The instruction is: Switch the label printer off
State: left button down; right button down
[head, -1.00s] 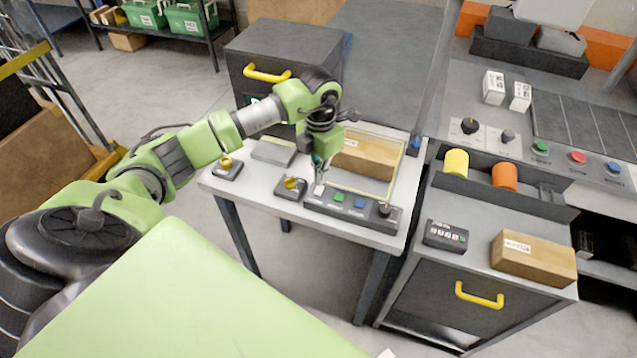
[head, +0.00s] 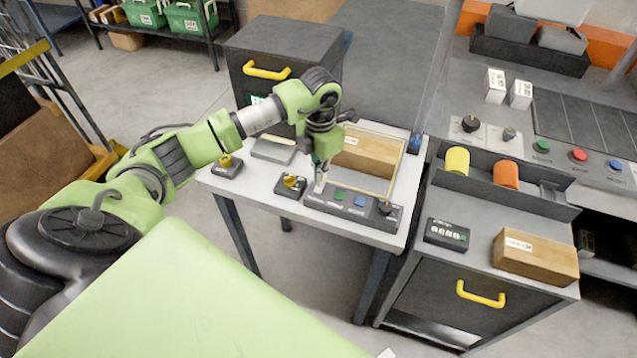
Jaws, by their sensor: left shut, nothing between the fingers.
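My left gripper (head: 320,187) is shut and empty. It points down at the left end of a dark control panel (head: 345,215) on the small white table. The panel has a green button (head: 339,195), a blue button (head: 360,201) and a black knob (head: 385,208). The gripper hides part of the panel's left end, and I cannot tell whether the tips touch it. A dark box with a yellow rotary knob (head: 292,182) sits just left of the panel. Labels are too small to read, so I cannot tell which control belongs to the label printer. My right gripper is out of view.
A second yellow-knob box (head: 226,166) and a flat grey box (head: 273,151) stand on the table's left. A brown carton (head: 367,156) lies behind the panel within a thin yellow frame. A cabinet with a keypad box (head: 446,235) and a carton (head: 535,258) stands to the right.

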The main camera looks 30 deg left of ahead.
pick_arm(q)
jog(key=shift+s+f+b, duration=0.1)
jog(key=shift+f+b, duration=0.6)
jog(key=shift+f, duration=0.15)
jog(key=shift+r, duration=0.1)
dwell(0.3)
jog(key=shift+r+p, duration=0.75)
jog(key=shift+r, duration=0.1)
jog(key=shift+r+p, duration=1.45)
jog(key=shift+r, duration=1.2)
jog(key=shift+f, duration=0.1)
